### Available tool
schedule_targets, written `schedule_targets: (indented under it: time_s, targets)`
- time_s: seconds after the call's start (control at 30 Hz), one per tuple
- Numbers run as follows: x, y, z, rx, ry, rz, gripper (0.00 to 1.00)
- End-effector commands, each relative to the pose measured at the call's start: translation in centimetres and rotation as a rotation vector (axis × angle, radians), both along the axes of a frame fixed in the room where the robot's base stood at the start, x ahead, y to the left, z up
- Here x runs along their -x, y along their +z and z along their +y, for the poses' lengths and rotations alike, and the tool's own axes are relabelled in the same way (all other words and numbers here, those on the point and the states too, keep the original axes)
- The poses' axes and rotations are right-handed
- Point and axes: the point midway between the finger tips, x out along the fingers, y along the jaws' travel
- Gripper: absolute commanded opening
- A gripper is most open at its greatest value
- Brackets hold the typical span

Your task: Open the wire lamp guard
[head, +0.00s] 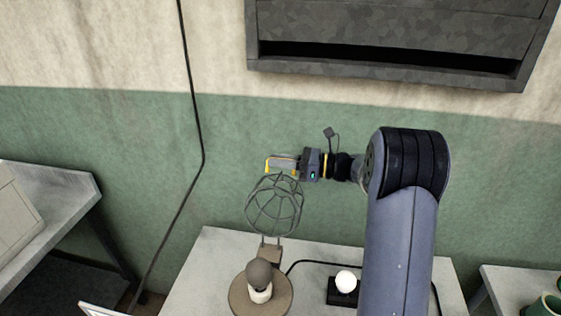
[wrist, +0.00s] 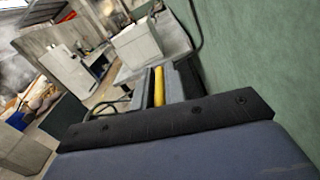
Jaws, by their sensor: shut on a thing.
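The wire lamp guard (head: 249,208) is a dark wire cage in the head view. It stands raised above and behind the lamp, joined low down to a brown block (head: 271,256). The lamp has a dark rounded bulb (head: 259,272) in a pale socket on a round brown base (head: 240,303); the bulb is uncovered. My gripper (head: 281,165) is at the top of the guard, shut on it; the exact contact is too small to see. In the wrist view my gripper (wrist: 157,88) shows grey fingers with a yellow strip between them; the guard cannot be made out there.
The lamp stands on a pale table (head: 206,262). A white ball on a black base (head: 345,282) and a black cable are to its right. A green wall (head: 130,130) is behind, with a dark grey box (head: 400,40) high up. Another table (head: 50,205) is at left.

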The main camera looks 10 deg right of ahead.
Motion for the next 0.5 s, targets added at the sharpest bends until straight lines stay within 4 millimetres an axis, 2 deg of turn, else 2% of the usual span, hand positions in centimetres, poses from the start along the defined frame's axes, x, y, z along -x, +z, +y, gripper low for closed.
schedule_targets:
  time_s: [0.23, 0.5]
  targets:
    - [1.9, 2.5, 0.7, 0.032, -0.002, -0.09, 0.0]
    - [2.6, 2.7, 0.9, 0.031, -0.002, -0.088, 0.0]
